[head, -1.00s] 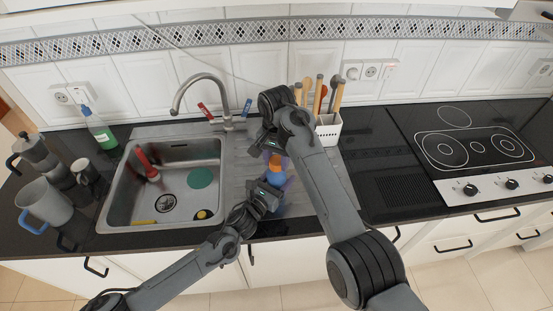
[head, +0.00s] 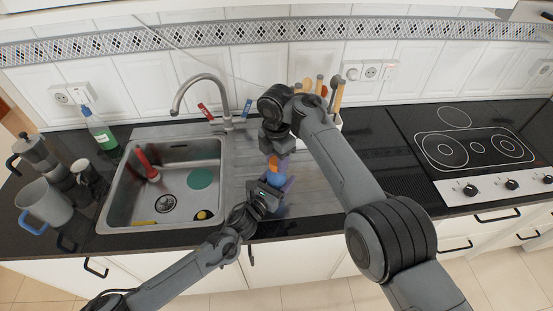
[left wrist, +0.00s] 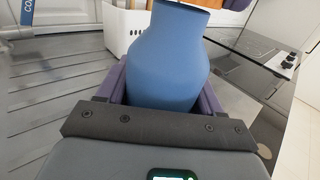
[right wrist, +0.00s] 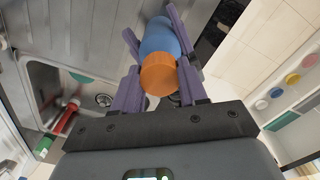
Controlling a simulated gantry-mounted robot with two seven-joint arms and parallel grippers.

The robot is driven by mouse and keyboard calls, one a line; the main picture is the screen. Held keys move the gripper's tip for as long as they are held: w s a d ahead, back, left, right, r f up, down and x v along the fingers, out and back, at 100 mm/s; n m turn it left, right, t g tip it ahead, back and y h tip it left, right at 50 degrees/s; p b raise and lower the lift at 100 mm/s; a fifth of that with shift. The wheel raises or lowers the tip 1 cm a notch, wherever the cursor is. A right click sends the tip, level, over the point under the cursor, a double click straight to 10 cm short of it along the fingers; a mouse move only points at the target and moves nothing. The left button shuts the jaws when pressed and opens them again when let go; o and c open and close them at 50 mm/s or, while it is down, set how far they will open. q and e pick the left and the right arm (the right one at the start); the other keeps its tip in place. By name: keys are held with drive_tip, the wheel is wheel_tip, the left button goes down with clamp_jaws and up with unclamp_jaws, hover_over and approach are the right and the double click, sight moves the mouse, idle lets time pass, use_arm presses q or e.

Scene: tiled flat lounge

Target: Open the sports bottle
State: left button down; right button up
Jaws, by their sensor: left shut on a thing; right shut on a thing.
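The sports bottle (head: 276,180) is blue with an orange cap (head: 273,161), over the drainer beside the sink. My left gripper (head: 268,188) is shut around the bottle body, which fills the space between its fingers in the left wrist view (left wrist: 170,65). My right gripper (head: 276,151) is above, shut on the orange cap, which shows between its purple fingers in the right wrist view (right wrist: 158,74). In the left wrist view the bottle's top has a dark rim with no cap seen on it. The exact gap between cap and bottle is hard to tell.
The steel sink (head: 125,190) is to the left. A white utensil holder (left wrist: 122,30) stands behind the bottle. The hob (head: 475,148) is to the right. Mugs, a moka pot (head: 38,152) and a green soap bottle (head: 102,134) stand at the far left.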

sight(276, 161)
drive_tip(key=shift+n, duration=1.2)
drive_tip(key=shift+r, duration=0.35)
drive_tip(key=shift+r, duration=0.8)
drive_tip(key=shift+r, duration=2)
use_arm(q)
drive_tip(key=shift+c, duration=0.4)
unclamp_jaws()
drive_tip(key=shift+s+a, duration=0.1)
